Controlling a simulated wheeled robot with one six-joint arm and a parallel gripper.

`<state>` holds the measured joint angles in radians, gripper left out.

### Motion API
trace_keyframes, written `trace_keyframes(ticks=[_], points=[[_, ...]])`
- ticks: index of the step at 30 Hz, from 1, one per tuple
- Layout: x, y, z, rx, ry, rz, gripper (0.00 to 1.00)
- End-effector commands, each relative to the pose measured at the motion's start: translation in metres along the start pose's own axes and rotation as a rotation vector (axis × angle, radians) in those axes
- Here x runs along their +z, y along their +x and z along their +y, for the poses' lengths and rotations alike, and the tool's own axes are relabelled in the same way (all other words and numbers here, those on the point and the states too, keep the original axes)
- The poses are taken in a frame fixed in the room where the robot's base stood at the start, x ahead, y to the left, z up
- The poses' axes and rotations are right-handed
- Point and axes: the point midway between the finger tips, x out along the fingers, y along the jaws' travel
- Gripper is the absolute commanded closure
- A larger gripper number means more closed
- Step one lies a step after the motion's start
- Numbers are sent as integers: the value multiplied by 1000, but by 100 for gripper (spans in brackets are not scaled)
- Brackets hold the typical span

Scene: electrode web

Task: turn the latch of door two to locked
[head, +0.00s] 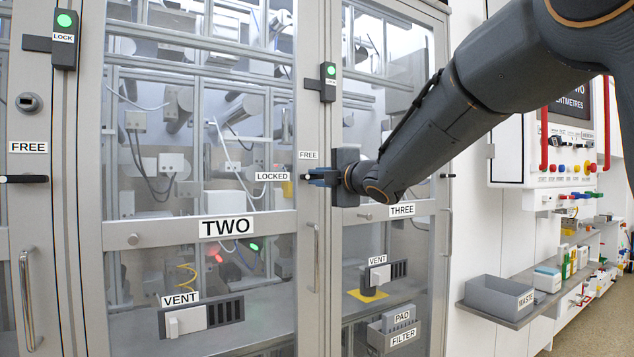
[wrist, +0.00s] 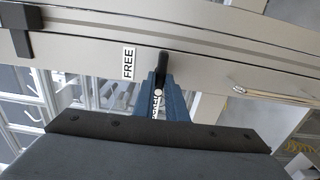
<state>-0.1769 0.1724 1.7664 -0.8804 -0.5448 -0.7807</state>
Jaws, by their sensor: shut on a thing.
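Door two (head: 222,258) is the glazed door marked TWO in the middle of the head view, and it looks closed. Its LOCKED label (head: 272,176) is left of the latch, and its FREE label (head: 308,155) is above. My gripper (head: 312,177) is shut on the latch, its blue fingers mostly hiding it in the head view. In the wrist view the black latch handle (wrist: 162,60) shows between the fingertips. It lies level, in line with the LOCKED label and not turned up to the FREE label (wrist: 128,63). The LOCKED label (wrist: 157,103) shows partly between the fingers.
A lock box with a green light (head: 328,82) sits above the latch. A bar handle (head: 315,257) is below. Door three (head: 402,212) is behind my arm at right. A shelf with a waste bin (head: 498,298) stands further right.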

Motion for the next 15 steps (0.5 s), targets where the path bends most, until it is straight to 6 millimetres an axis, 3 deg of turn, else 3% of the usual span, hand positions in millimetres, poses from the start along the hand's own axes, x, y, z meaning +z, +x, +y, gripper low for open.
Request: trace_keyframes(ticks=[10, 11, 12, 15], points=[[-1, 0, 0, -1, -5, 3, 100], [-1, 0, 0, -1, -5, 3, 85], [-1, 0, 0, -1, -4, 3, 78], [-1, 0, 0, -1, -4, 1, 70]])
